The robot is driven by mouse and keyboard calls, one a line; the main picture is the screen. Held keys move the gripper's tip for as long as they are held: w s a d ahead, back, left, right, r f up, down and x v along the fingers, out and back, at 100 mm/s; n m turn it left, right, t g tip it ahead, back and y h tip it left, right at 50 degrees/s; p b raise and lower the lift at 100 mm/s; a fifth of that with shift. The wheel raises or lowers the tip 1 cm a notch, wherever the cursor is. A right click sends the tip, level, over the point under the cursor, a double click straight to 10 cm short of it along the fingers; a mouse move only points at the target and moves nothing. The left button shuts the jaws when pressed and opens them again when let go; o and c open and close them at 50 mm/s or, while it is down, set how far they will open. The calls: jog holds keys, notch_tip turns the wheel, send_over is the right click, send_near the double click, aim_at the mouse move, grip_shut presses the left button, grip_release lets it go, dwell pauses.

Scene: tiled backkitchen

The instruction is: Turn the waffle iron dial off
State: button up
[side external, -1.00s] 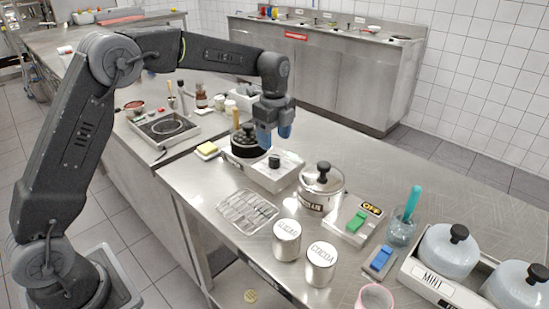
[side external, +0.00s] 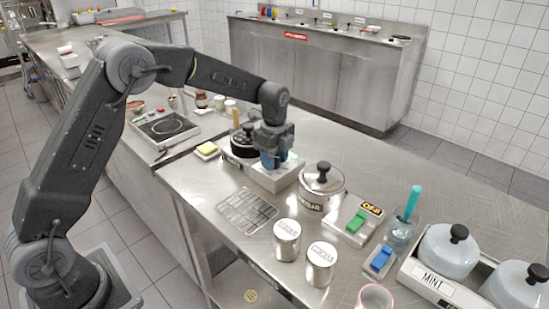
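The waffle iron (side external: 243,143) is a round black ridged plate joined to a pale metal box (side external: 277,182) on the steel counter. My gripper (side external: 273,165) points down at the top of this box, with its blue fingertips around the spot of the dark dial. The fingers hide the dial, so I cannot tell whether they touch it or how it is turned. The gap between the fingertips is not clear from this side.
A lidded steel pot (side external: 321,188) stands just right of the box. A wire rack (side external: 247,211) lies in front, and a yellow sponge (side external: 206,149) is to the left. A hot plate (side external: 165,129) is farther left. The counter behind the pot is clear.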

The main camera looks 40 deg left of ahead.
jog(key=c, duration=0.5)
jog(key=shift+c, duration=0.2)
jog(key=shift+n, duration=0.4)
jog(key=n, duration=0.5)
jog(key=shift+n, duration=0.3)
jog(key=n, duration=1.3)
jog(key=shift+n, duration=0.3)
jog(key=n, duration=0.7)
